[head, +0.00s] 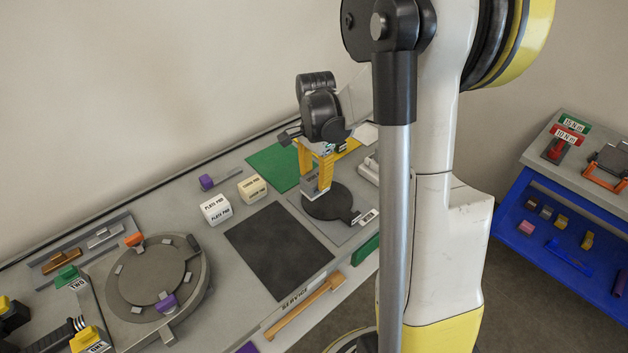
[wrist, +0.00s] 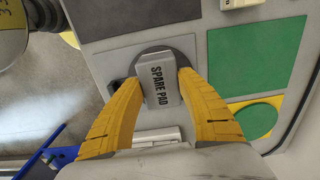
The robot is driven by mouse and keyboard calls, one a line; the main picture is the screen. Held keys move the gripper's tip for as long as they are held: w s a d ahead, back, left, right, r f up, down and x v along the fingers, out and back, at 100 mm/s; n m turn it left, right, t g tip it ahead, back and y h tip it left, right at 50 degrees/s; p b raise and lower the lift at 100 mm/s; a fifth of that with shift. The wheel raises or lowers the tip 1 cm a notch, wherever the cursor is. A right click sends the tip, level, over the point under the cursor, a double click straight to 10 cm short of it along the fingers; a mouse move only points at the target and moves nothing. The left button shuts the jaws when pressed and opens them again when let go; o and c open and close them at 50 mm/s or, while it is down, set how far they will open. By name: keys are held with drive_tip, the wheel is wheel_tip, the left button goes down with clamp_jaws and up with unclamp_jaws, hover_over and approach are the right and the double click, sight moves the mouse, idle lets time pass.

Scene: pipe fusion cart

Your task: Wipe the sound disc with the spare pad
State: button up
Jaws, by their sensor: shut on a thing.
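My gripper (head: 318,170) has yellow fingers and is shut on the spare pad (wrist: 162,84), a grey block with black "SPARE PAD" lettering. The pad also shows between the fingertips in the head view (head: 313,188). It is directly over a dark round disc with a handle tab (head: 330,206), which lies on a light grey plate. In the wrist view the pad covers much of this disc (wrist: 147,56). I cannot tell whether pad and disc touch. No readable label marks this disc as the sound one.
A white plate pad block (head: 216,210) and a cream pad block (head: 252,188) stand left of my gripper. A dark square mat (head: 275,250) lies in front. A round clamp fixture (head: 150,275) is at left. A green sheet (head: 275,166) lies behind. A blue-shelved cart (head: 560,215) stands right.

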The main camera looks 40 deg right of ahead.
drive_tip(key=shift+r+p, duration=0.6)
drive_tip(key=shift+r, duration=0.6)
